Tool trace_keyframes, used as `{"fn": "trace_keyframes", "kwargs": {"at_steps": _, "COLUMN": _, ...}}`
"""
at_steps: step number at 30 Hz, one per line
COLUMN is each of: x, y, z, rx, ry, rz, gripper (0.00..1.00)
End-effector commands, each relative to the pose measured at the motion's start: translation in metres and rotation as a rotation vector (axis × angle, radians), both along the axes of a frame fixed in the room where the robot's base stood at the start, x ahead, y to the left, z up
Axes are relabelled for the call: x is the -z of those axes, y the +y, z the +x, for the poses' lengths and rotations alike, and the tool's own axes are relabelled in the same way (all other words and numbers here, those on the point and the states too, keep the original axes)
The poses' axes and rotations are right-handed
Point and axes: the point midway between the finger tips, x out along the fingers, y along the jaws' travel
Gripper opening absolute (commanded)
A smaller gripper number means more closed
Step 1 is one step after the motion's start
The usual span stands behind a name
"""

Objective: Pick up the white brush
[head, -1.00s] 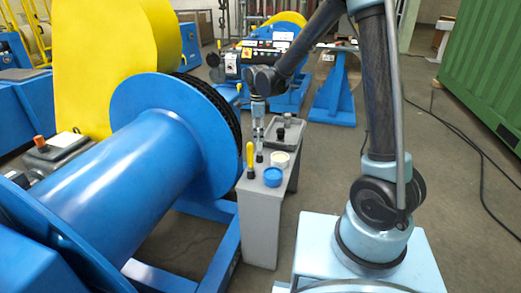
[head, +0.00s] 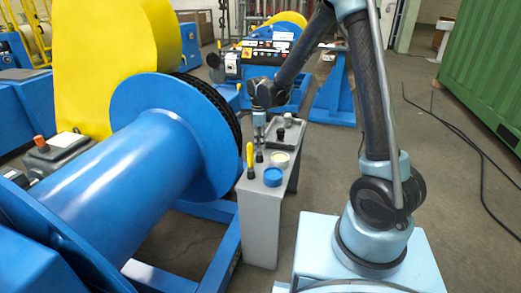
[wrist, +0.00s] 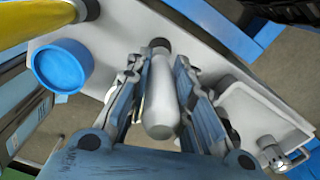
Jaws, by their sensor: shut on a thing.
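The white brush (wrist: 161,95) is a pale, rounded handle with a dark end, in the middle of the wrist view. My gripper (wrist: 158,85) has a finger on each side of the handle and is shut on it. In the head view my gripper (head: 259,140) points down over the narrow grey bench (head: 262,220). The brush's dark end shows below the fingers, at the bench top; I cannot tell if it touches. The fingers hide most of the handle there.
A yellow-handled tool (head: 250,157) stands close left of my gripper. A cream-topped jar (head: 280,159) and a blue lid (head: 272,177) are nearer on the bench. A grey tray (head: 301,132) lies behind. A big blue spool (head: 150,150) stands left.

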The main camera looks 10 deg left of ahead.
Motion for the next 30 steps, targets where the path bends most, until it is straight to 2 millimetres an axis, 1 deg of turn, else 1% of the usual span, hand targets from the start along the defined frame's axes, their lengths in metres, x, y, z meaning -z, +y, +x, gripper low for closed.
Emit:
{"fn": "trace_keyframes", "kwargs": {"at_steps": 6, "x": -0.001, "y": 0.0, "z": 0.0, "rx": 0.0, "ry": 0.0, "rz": 0.0, "gripper": 0.0}}
{"fn": "trace_keyframes", "kwargs": {"at_steps": 10, "x": -0.01, "y": 0.0, "z": 0.0, "rx": 0.0, "ry": 0.0, "rz": 0.0, "gripper": 0.0}}
{"fn": "trace_keyframes", "kwargs": {"at_steps": 14, "x": -0.029, "y": 0.0, "z": 0.0, "rx": 0.0, "ry": 0.0, "rz": 0.0, "gripper": 0.0}}
{"fn": "trace_keyframes", "kwargs": {"at_steps": 21, "x": -0.071, "y": 0.0, "z": 0.0, "rx": 0.0, "ry": 0.0, "rz": 0.0, "gripper": 0.0}}
{"fn": "trace_keyframes", "kwargs": {"at_steps": 24, "x": -0.084, "y": 0.0, "z": 0.0, "rx": 0.0, "ry": 0.0, "rz": 0.0, "gripper": 0.0}}
{"fn": "trace_keyframes", "kwargs": {"at_steps": 27, "x": -0.093, "y": 0.0, "z": 0.0, "rx": 0.0, "ry": 0.0, "rz": 0.0, "gripper": 0.0}}
{"fn": "trace_keyframes", "kwargs": {"at_steps": 30, "x": -0.098, "y": 0.0, "z": 0.0, "rx": 0.0, "ry": 0.0, "rz": 0.0, "gripper": 0.0}}
